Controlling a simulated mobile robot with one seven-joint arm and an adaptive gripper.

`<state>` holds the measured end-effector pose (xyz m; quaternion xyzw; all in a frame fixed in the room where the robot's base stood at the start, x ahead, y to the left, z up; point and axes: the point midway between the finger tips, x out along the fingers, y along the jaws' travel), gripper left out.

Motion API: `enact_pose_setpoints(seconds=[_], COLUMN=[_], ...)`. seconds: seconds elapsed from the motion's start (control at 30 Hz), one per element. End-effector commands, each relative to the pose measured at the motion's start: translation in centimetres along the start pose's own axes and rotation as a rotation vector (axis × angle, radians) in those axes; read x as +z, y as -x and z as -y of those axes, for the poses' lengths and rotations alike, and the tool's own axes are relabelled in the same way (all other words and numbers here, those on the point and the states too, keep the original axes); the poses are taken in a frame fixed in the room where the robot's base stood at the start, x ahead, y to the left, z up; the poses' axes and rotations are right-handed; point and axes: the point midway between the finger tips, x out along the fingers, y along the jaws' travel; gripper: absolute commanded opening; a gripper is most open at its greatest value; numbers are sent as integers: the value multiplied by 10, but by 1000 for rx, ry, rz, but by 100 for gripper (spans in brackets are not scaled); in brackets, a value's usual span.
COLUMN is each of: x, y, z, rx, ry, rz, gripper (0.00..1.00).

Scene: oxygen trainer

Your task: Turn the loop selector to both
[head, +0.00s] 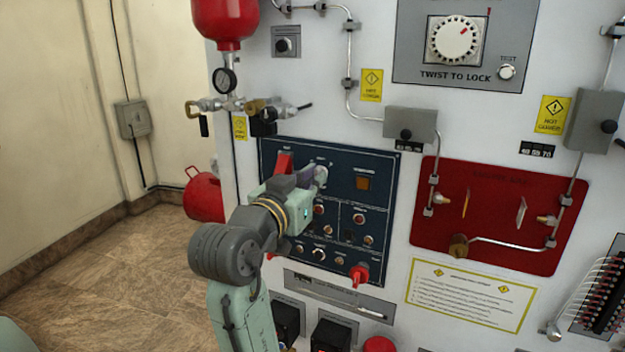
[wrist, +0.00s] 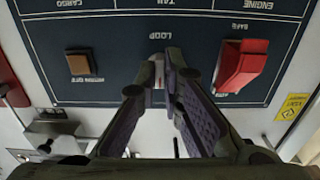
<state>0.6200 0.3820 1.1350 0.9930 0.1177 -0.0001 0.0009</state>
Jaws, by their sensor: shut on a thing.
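The loop selector (wrist: 157,72) is a small pale knob by the LOOP label on the dark blue panel (head: 334,163). In the wrist view, where the lettering is upside down, my gripper (wrist: 157,84) has its two dark fingers closed around it. In the head view my gripper (head: 317,179) reaches the upper part of the panel, and the pale selector (head: 322,175) shows at its tip. The fingers cover most of the knob, so I cannot tell which position it points to.
A red switch (wrist: 243,64) is beside the selector; it also shows in the head view (head: 284,165). An amber square button (head: 363,183) is on the other side. Several small knobs sit below. A red plate (head: 480,177) with pipes is to the right.

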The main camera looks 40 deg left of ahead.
Motion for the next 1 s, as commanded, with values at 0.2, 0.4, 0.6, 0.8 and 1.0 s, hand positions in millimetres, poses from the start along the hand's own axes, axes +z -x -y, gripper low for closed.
enact_pose_setpoints(seconds=[0.2,0.4,0.6,0.8,1.0], x=[0,0,0,0,0], y=[0,0,0,3,31], z=[0,0,0,0,1], rx=[0,0,0,-1,-4], ry=[-1,-2,-2,-2,-2], rz=[0,0,0,-1,-2], gripper=[11,24,28,28,28])
